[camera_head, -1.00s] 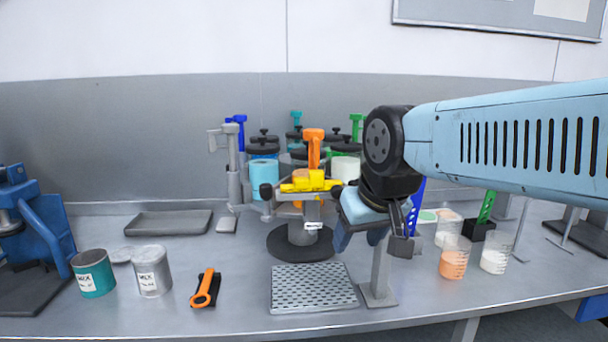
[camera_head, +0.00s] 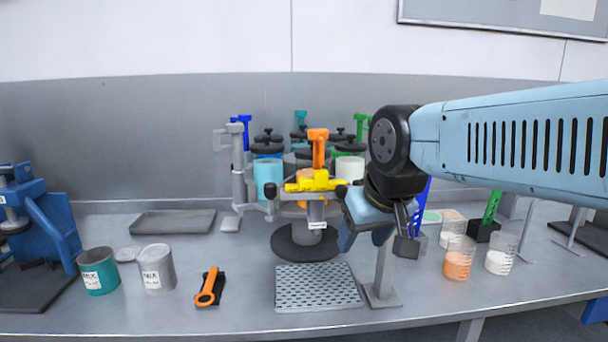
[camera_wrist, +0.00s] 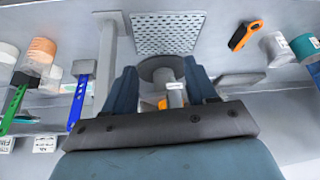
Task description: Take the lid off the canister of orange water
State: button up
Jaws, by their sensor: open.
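In the head view, an orange canister (camera_head: 303,174) stands in a cluster of canisters on a stand behind the yellow part (camera_head: 313,184). My gripper (camera_head: 378,240) is open and empty, tilted down, to the right of the stand and apart from the canister. Its two fingers also show in the wrist view (camera_wrist: 161,78).
A cyan canister (camera_head: 267,176) and others with black lids crowd the stand. A perforated plate (camera_head: 318,292) lies in front. Cups of orange (camera_head: 458,262) and white stuff (camera_head: 499,259) stand right.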

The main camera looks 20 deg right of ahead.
aim_at(302, 153)
jog(key=u, duration=0.2)
jog(key=i, duration=0.15)
jog(key=z, duration=3.05)
jog(key=k, duration=1.65)
jog(key=u, duration=0.75)
jog(key=i, duration=0.65)
jog(key=u, duration=0.05)
